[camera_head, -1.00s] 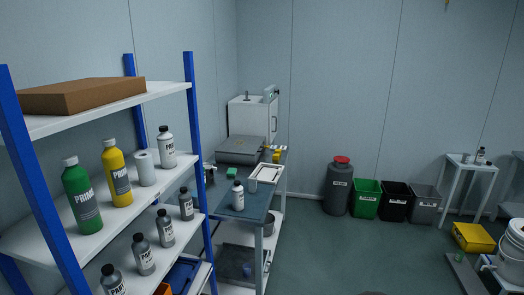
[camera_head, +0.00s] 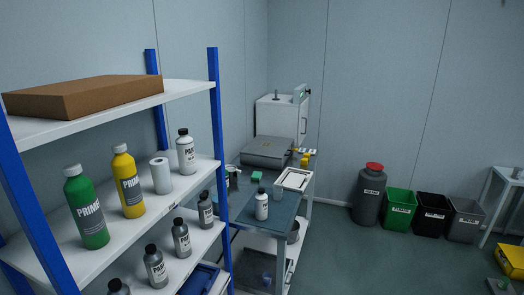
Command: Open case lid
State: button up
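A flat grey case (camera_head: 268,152) lies on the far part of the workbench (camera_head: 240,208), in front of a white cabinet. Its lid looks shut, though it is small at this distance. My gripper and arm do not show in this view.
A blue-and-white shelf rack (camera_head: 205,172) with bottles stands close at the left, partly beside the bench. A white tray (camera_head: 294,179) and a bottle (camera_head: 262,204) are on the bench. A grey drum (camera_head: 369,195) and several bins (camera_head: 400,210) line the back wall. Floor right of the bench is clear.

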aim_at(266, 146)
jog(key=i+l+z, duration=0.3)
jog(key=i, duration=0.7)
jog(key=i+z, duration=0.35)
jog(key=i, duration=0.65)
jog(key=i+u, duration=0.25)
jog(key=i, duration=0.2)
jog(key=i+l+u, duration=0.25)
jog(key=i, duration=0.2)
jog(key=i+l+u, duration=0.2)
jog(key=i, duration=0.25)
jog(key=i+l+u, duration=0.25)
jog(key=i+l, duration=0.05)
jog(key=i, duration=0.15)
